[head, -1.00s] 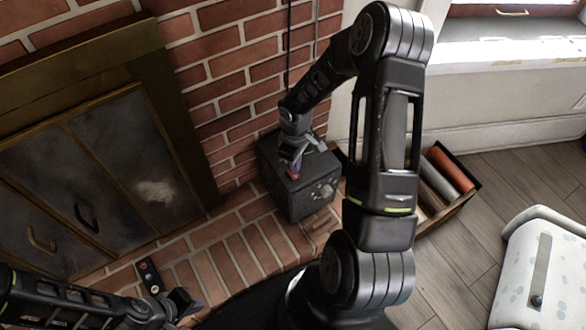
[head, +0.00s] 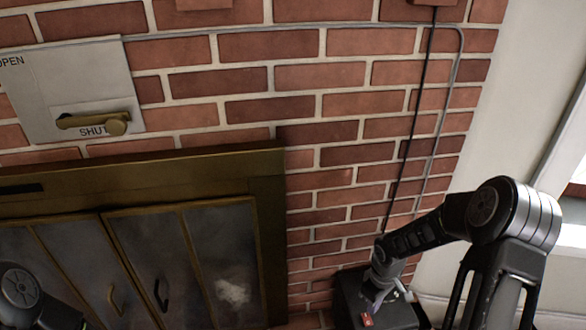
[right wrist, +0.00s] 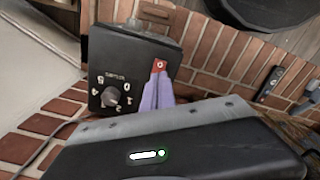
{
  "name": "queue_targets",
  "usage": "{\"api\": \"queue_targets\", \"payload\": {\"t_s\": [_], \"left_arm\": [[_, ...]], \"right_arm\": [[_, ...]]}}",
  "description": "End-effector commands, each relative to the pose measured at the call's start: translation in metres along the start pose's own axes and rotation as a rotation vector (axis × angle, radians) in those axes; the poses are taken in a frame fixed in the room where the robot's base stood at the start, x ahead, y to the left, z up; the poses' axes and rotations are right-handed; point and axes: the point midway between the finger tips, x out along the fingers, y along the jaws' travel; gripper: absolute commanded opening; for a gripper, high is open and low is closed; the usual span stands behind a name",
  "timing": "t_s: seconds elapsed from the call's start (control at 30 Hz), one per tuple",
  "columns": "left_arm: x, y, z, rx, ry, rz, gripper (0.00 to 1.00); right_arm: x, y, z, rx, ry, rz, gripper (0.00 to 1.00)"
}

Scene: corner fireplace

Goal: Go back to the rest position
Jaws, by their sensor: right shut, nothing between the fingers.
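My right gripper (head: 376,298) is shut and empty, reaching down over a black box (head: 350,290) by the brick wall. In the right wrist view, its purple fingertips (right wrist: 157,92) are together, right at a small red switch (right wrist: 159,65) on the box; whether they touch it I cannot tell. My left arm (head: 35,300) shows only at the lower left corner of the head view. A grey piece at the right edge of the right wrist view looks like my left gripper (right wrist: 308,102); its jaws are unclear.
A fireplace with brass-framed doors (head: 190,265) fills the lower left. Above it is a metal plate (head: 75,90) with a brass handle near "SHUT". A black cable (head: 415,115) runs down the brick wall. A dark remote (right wrist: 271,84) lies on the brick hearth.

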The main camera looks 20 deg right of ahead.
Motion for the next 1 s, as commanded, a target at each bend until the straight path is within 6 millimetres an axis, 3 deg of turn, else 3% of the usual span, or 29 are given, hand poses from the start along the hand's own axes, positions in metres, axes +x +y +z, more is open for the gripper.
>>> {"api": "queue_targets", "payload": {"t_s": [0.2, 0.27, 0.33, 0.47, 0.53, 0.7, 0.83, 1.0], "left_arm": [[0.0, 0.0, 0.0, -0.002, 0.0, 0.001, 0.0], [0.0, 0.0, 0.0, -0.002, 0.0, 0.001, 0.0], [-0.001, 0.001, 0.0, -0.002, 0.0, 0.001, 0.0], [-0.009, 0.004, 0.0, -0.003, 0.0, 0.001, 0.0], [-0.017, 0.007, 0.0, -0.004, -0.001, 0.001, 0.0], [-0.035, 0.014, 0.0, -0.004, -0.001, 0.001, 0.0], [-0.044, 0.018, 0.0, -0.004, -0.001, 0.001, 0.0], [-0.051, 0.021, 0.0, -0.004, -0.001, 0.002, 0.0]], "right_arm": [[0.0, -0.001, -0.015, 0.054, 0.066, 0.001, 0.0], [0.003, -0.009, -0.025, 0.105, 0.117, -0.016, 0.0], [0.009, -0.029, -0.037, 0.187, 0.184, -0.058, 0.0], [0.02, -0.097, -0.057, 0.362, 0.282, -0.175, 0.0], [0.024, -0.142, -0.059, 0.458, 0.302, -0.237, 0.0], [0.028, -0.241, -0.03, 0.627, 0.251, -0.32, 0.0], [0.028, -0.289, 0.004, 0.636, 0.17, -0.338, 0.0], [0.024, -0.321, 0.023, 0.574, 0.109, -0.358, 0.0]]}}
